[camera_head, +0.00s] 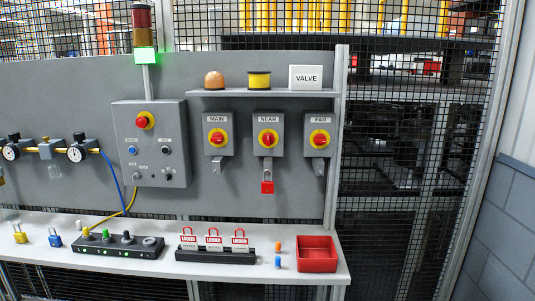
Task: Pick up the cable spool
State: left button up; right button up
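A cable spool (259,80), yellow in the middle with dark ends, stands on the narrow grey shelf (290,93) above the switch boxes. It is between an orange-brown rounded object (214,80) on its left and a white VALVE sign (305,78) on its right, apart from both. Neither of my grippers is in view.
Below the shelf are the MAIN (218,160), NEAR and FAR switch boxes; a red padlock (267,187) hangs under NEAR. The white bench (205,279) holds LOCKED tags (213,241) in a black rack and a red bin (317,254). A stack light (143,30) stands left.

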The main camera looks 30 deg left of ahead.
aim_at(259, 80)
jog(key=l+u, duration=0.45)
jog(key=k+l+u, duration=0.1)
jog(key=l+u, duration=0.2)
jog(key=u, duration=0.15)
